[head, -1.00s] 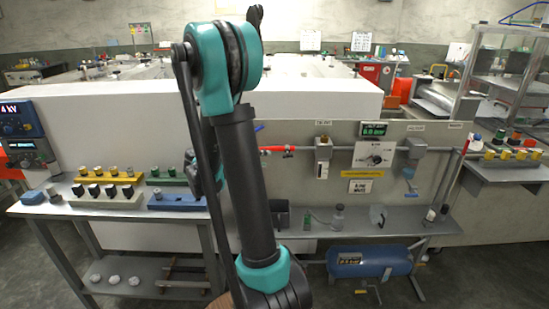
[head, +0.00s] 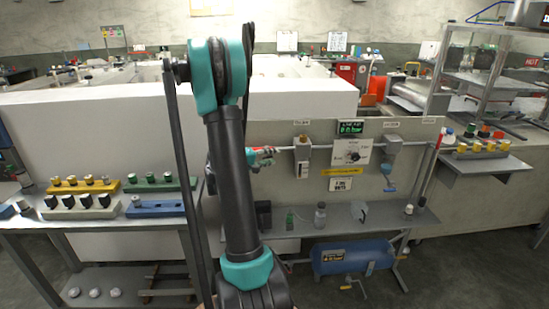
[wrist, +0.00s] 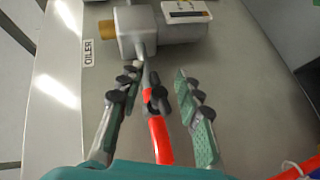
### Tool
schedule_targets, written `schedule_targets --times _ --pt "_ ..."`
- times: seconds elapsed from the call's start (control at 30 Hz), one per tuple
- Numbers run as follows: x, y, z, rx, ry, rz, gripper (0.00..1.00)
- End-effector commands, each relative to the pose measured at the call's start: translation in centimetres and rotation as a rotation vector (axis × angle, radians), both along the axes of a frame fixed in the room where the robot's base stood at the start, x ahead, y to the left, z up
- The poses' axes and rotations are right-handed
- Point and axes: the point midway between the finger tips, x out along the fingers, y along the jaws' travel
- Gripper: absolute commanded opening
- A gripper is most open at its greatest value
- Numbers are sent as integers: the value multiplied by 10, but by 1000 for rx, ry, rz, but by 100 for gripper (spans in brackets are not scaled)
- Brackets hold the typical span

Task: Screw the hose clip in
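In the wrist view a red hose (wrist: 160,145) runs up to a grey pipe stub below a grey block fitting. A dark hose clip (wrist: 155,98) sits around the hose's upper end, where it meets the stub. My gripper (wrist: 156,72) is open, with one padded finger on each side of the hose and clip. Gaps show on both sides, and the fingers appear not to touch the clip. In the head view my gripper (head: 262,156) is at the left end of the panel's pipe and largely hides the hose and clip.
The panel carries a regulator block (head: 302,155), a gauge plate (head: 351,151) and a blue-handled valve (head: 387,172). Small bottles (head: 320,213) stand on the shelf below. A side table on the left holds a yellow rack (head: 84,185). A blue tank (head: 352,257) lies underneath.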

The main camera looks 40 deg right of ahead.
Motion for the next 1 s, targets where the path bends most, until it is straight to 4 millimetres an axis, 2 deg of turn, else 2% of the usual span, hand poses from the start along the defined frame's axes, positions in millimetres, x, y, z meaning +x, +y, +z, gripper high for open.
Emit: schedule_targets --times 0.2,0.53,0.8,1.0 --pt "1 -18 -5 0 1 -1 35" --pt "1 -21 -5 0 1 0 35" --pt "1 -20 -5 0 1 0 1" --pt "1 -20 -5 0 1 0 0"
